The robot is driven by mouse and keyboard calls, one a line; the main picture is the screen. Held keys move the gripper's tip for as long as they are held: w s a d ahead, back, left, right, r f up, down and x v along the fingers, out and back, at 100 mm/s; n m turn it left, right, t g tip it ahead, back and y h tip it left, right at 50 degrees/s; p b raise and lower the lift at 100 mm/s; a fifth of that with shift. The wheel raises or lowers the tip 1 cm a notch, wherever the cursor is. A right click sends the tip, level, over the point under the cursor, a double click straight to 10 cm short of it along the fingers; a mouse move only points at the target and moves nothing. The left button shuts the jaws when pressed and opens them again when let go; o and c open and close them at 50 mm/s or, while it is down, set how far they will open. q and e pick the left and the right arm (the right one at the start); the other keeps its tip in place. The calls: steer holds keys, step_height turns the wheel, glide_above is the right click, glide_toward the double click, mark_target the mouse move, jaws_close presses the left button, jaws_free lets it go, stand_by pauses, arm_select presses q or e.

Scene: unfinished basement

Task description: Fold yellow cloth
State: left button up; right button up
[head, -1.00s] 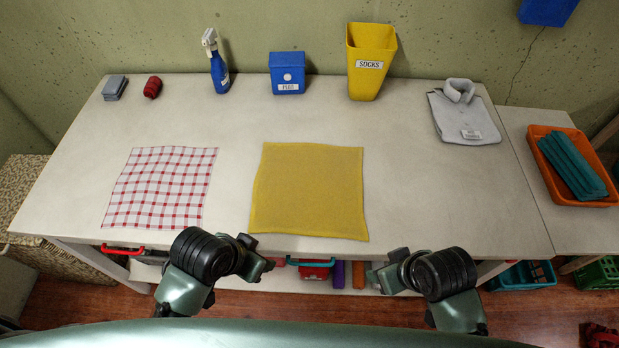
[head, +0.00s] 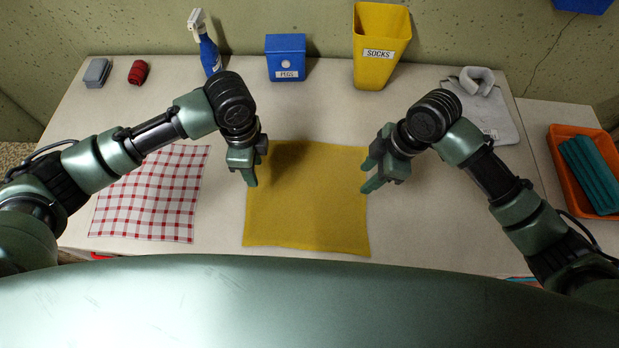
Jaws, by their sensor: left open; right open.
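The yellow cloth (head: 305,205) lies flat and spread out on the pale table, in the middle of the head view. My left gripper (head: 255,181) is open and empty above the cloth's left edge, toward its far left corner. My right gripper (head: 368,178) is open and empty at the cloth's right edge, toward its far right corner. Whether either fingertip touches the cloth is hard to tell. The far corners are partly hidden by the grippers.
A red-and-white checked cloth (head: 150,205) lies left, partly under my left arm. Along the back stand a spray bottle (head: 207,50), a blue pegs box (head: 286,58) and a yellow socks bin (head: 377,60). A folded grey shirt (head: 500,110) and an orange tray (head: 567,185) are at right.

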mark_target(259, 190)
arm_select(q)
step_height(259, 190, down, 7)
steer(key=shift+s+a+r, duration=0.1)
steer(key=shift+a, duration=0.05)
arm_select(e)
step_height(259, 190, down, 7)
steer(key=shift+s+d+r, duration=0.1)
arm_select(q)
steer(key=shift+f, duration=0.4)
arm_select(e)
steer(key=shift+f, duration=0.4)
arm_select(q)
steer(key=shift+s+f, duration=0.1)
steer(key=shift+c, duration=0.2)
arm_select(e)
steer(key=shift+f, duration=0.25)
steer(key=shift+c, duration=0.2)
arm_select(q)
jaws_close()
arm_select(e)
steer(key=shift+s, duration=0.1)
jaws_close()
